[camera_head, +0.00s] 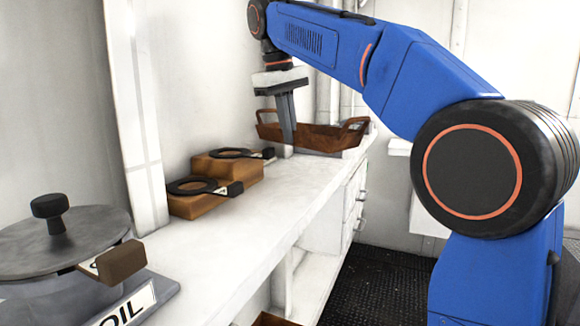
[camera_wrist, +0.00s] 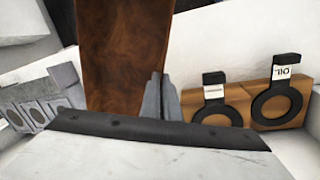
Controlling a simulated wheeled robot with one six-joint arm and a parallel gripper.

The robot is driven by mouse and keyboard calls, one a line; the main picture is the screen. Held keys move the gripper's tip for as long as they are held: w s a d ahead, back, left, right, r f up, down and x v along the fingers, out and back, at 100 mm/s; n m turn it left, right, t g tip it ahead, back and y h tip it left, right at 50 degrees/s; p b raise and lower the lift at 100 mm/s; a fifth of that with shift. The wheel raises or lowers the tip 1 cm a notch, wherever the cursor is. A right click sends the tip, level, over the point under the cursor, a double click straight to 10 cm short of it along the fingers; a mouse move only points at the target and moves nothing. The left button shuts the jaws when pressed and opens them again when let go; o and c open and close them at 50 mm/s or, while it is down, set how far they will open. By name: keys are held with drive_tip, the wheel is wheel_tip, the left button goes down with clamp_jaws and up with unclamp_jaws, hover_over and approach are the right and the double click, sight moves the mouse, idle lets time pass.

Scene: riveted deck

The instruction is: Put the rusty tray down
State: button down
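The rusty tray (camera_head: 322,138) is a long brown tray with raised end handles, near the far end of the white counter (camera_head: 255,205). It looks level and low over the counter; I cannot tell whether it touches. My gripper (camera_head: 288,152) points down at the tray's near long side, with its fingers crossing in front of that wall. In the wrist view my gripper's fingers (camera_wrist: 160,95) are close together at the right edge of the tray (camera_wrist: 122,55), apparently shut on its wall. The hand hides part of the tray.
Two wooden blocks (camera_head: 200,204) with black rings stand against the wall, nearer than the tray. A round grey-lidded pot (camera_head: 65,245) and an OIL label (camera_head: 127,308) are at the near left. Counter between is bare. Drawers (camera_head: 354,196) are below.

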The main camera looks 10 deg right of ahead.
wheel_tip(320, 180, down, 9)
drive_tip(key=shift+r, duration=0.2)
idle(0.3)
drive_tip(key=c, duration=2)
unclamp_jaws()
drive_tip(key=shift+s, duration=0.1)
